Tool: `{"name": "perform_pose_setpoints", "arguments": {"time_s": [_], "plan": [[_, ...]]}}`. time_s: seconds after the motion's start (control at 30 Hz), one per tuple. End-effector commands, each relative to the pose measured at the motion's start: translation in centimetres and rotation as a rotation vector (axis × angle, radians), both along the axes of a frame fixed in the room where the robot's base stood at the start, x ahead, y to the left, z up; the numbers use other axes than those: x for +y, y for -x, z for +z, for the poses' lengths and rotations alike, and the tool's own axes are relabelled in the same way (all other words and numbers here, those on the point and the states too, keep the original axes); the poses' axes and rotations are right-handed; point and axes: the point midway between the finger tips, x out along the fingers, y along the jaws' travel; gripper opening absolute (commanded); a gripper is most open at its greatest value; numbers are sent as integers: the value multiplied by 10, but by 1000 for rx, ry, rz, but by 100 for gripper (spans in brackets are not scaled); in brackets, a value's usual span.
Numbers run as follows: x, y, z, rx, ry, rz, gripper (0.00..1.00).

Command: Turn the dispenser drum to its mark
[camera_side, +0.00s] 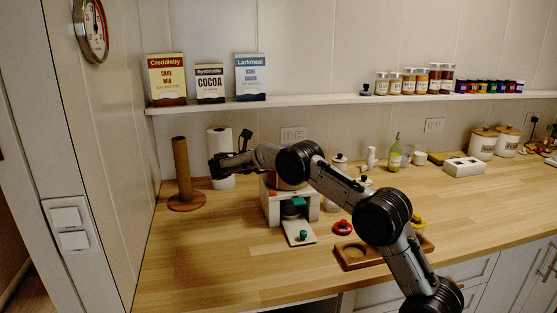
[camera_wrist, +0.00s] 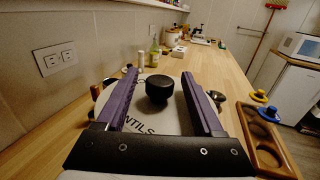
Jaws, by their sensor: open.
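The dispenser (camera_side: 271,208) is a white stand on the wooden counter in the side view, with its upper part mostly hidden behind my arm. A green part sits in its opening, and a white board with a small teal piece lies in front. In the wrist view the pale round drum top (camera_wrist: 142,128) carries dark lettering ending in "NTILS" and a black knob (camera_wrist: 158,89). My gripper (camera_wrist: 159,76) is open, its purple fingers on either side of the knob with gaps visible. I cannot make out a mark on the drum or the fingers' height over it.
A wooden tray (camera_side: 351,264) with a yellow-knobbed piece lies right of the dispenser, and a red piece (camera_side: 342,227) lies between them. A bare paper-towel post (camera_side: 181,170) and a white roll (camera_side: 222,180) stand left. The front left counter is clear.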

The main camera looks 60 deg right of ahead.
Motion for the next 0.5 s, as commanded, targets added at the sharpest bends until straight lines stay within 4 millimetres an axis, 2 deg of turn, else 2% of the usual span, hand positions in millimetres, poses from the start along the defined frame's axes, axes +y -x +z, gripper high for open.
{"name": "perform_pose_setpoints", "arguments": {"time_s": [0.5], "plan": [[1, 1, 1, 0, 0, 319, 69]]}}
